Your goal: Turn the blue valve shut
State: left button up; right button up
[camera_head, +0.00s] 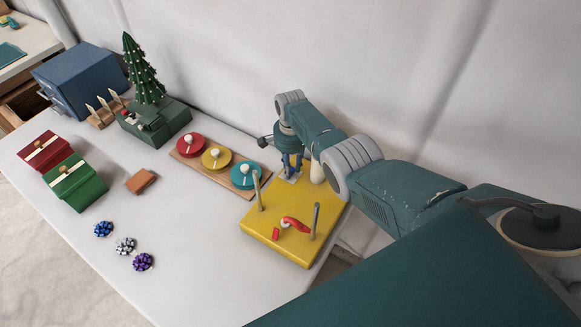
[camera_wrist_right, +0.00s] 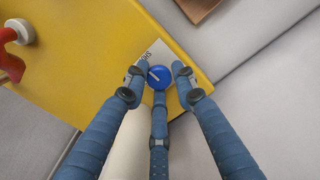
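The blue valve (camera_wrist_right: 159,77) is a small round knob with a pale bar across its top, near a corner of the yellow box (camera_head: 272,237). A white label (camera_wrist_right: 157,53) with dark lettering lies beside it, partly covered by the fingers. My right gripper (camera_wrist_right: 158,76) points down at the knob, with two fingers at its sides and a third below it in the wrist view. The fingers look spread, with small gaps to the knob; contact is not clear. In the head view my right gripper (camera_head: 290,172) hides the knob. My left gripper is not in view.
A red handle (camera_head: 295,224) and two upright rods stand on the yellow box. A wooden board with red, yellow and teal discs (camera_head: 216,157) lies just left of it. Red and green boxes, bows and a small tree are farther left. The table's front middle is clear.

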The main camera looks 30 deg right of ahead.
jog(key=shift+o, duration=1.1)
notch_tip(320, 180, up, 12)
